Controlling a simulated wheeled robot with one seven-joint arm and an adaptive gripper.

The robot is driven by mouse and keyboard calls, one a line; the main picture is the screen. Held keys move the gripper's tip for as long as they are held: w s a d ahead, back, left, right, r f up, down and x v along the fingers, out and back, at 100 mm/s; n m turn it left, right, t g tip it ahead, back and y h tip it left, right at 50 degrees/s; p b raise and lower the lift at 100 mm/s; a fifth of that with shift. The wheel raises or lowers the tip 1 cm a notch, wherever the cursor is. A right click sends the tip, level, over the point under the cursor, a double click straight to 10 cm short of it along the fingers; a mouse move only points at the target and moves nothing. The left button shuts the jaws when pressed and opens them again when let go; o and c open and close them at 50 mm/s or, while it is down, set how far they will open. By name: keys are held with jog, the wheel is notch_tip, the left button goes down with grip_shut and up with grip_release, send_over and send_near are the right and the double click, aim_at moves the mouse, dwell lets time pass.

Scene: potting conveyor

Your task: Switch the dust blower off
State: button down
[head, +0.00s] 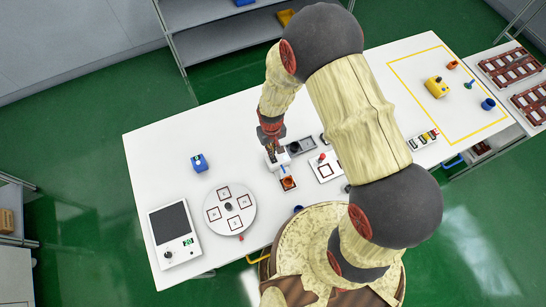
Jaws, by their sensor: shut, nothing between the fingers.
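My gripper (271,151) is shut and empty, pointing down at a small white box-shaped unit (279,161) in the middle of the white table. This unit may be the dust blower, but the picture is too small to be sure. The fingers overlap its upper left part; I cannot tell whether they touch it. Any switch on it is hidden or too small to make out.
A grey panel (301,146) lies right of the gripper, near a white plate with a red knob (322,157). The table's back left is clear.

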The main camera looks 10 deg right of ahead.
jog(key=shift+f+b, duration=0.8)
jog(key=shift+f, duration=0.25)
dwell(0.4)
jog(key=shift+r, duration=0.1)
jog(key=shift+r+p, duration=2.25)
jog(key=shift+r, duration=1.2)
jog(key=shift+f, duration=0.1)
